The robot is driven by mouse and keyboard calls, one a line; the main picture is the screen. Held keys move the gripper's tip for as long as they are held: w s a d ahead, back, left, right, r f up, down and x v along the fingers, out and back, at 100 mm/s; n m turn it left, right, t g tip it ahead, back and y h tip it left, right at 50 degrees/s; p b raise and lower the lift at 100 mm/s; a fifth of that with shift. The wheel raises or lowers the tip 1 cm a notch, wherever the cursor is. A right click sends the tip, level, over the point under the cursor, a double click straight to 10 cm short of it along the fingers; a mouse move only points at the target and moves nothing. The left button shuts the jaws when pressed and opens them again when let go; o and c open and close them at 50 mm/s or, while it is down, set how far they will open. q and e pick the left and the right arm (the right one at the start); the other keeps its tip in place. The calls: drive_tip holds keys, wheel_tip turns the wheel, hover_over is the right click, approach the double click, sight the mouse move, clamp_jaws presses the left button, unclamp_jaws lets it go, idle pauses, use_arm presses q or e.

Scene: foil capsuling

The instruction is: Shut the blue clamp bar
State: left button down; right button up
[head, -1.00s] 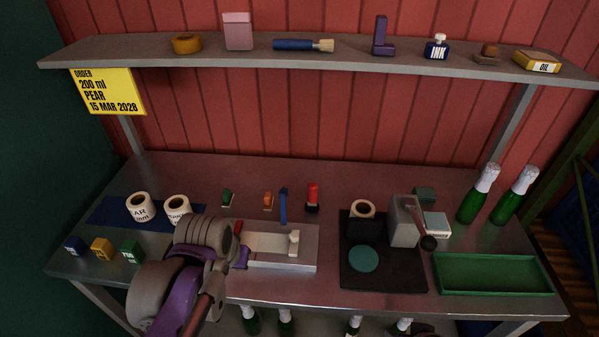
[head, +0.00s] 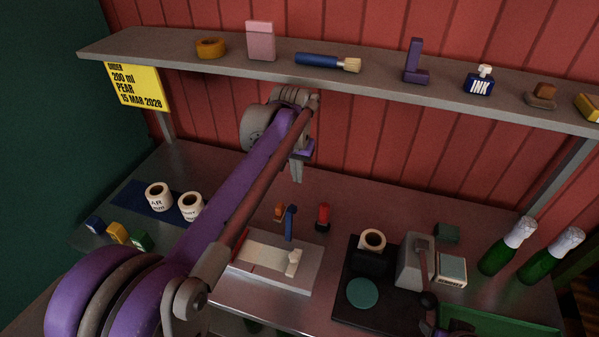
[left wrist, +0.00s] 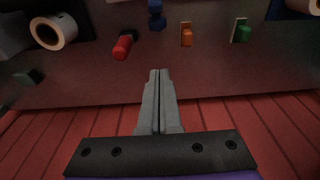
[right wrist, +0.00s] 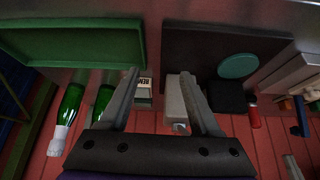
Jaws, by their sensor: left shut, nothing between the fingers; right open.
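The blue clamp bar (head: 290,222) stands upright at the back edge of the pale fixture block (head: 308,276) in the head view. Its blue end also shows at the top of the left wrist view (left wrist: 156,17) and at the right of the right wrist view (right wrist: 301,118). My left gripper (head: 297,180) is shut and empty, raised behind and above the bar with its fingers pointing down, apart from it. The fingers show closed together in the left wrist view (left wrist: 159,72). My right gripper (right wrist: 158,76) is open, near the grey press and green tray.
A red-handled tool (head: 323,217) and an orange piece (head: 279,212) stand close to the bar. The grey press (head: 414,263), black mat (head: 343,300) and green bottles (head: 508,247) are to the right. The shelf (head: 200,62) overhangs the back; my left arm crosses the bench.

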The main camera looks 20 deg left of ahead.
sight(290, 223)
drive_tip(key=shift+g, duration=0.3)
drive_tip(key=f+b, duration=0.1)
drive_tip(key=s+f+b, duration=0.1)
drive_tip(key=f, duration=0.1)
drive_tip(key=s+f+b, duration=0.1)
drive_tip(key=f, duration=0.1)
drive_tip(key=shift+s+f, duration=0.15)
drive_tip(key=shift+s, duration=0.2)
drive_tip(key=shift+w, duration=0.3)
use_arm(q)
wheel_tip(290, 223, down, 7)
drive_tip(key=s, duration=0.2)
drive_tip(key=shift+d+r, duration=0.15)
drive_tip(key=shift+s, duration=0.2)
use_arm(e)
drive_tip(key=shift+s, duration=0.1)
use_arm(q)
drive_tip(key=shift+s+r, duration=0.1)
